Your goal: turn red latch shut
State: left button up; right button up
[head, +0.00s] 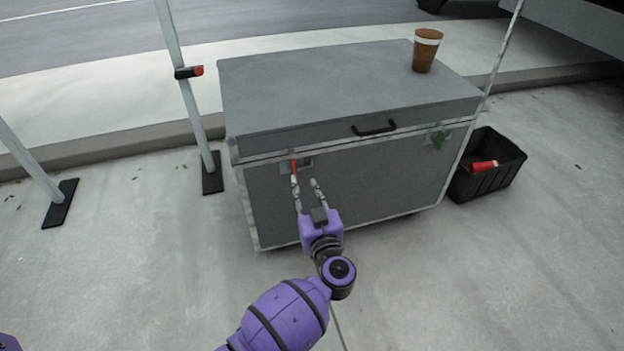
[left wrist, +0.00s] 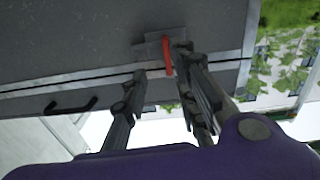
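The red latch (head: 294,168) is on the left part of the case's front, on a metal plate at the lid seam. It looks roughly upright in the head view. In the left wrist view the red latch (left wrist: 167,57) stands out against its grey plate (left wrist: 150,50). My left gripper (head: 305,182) is open at the latch, its fingers pointing at the case front. In the left wrist view the latch lies between the fingertips of the left gripper (left wrist: 161,72), closer to the right-hand finger. I cannot tell whether that finger touches it. My right gripper is not in view.
A brown cup (head: 427,50) stands on the lid. A black crate (head: 508,180) is at right; a metal stand (head: 188,105) is at left.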

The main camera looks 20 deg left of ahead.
aim_at(294, 170)
pick_arm(q)
jog(key=shift+m, duration=0.3)
jog(key=b+x, duration=0.1)
jog(key=x, duration=0.1)
jog(key=b+x, duration=0.1)
jog(key=x, duration=0.1)
jog(key=a+b+x, duration=0.1)
jog(key=x, duration=0.2)
jog(key=shift+s+f, duration=0.15)
jog(key=shift+s, duration=0.1)
jog(key=shift+w+a, duration=0.3)
jog(key=shift+w, duration=0.15)
jog(key=shift+c, duration=0.3)
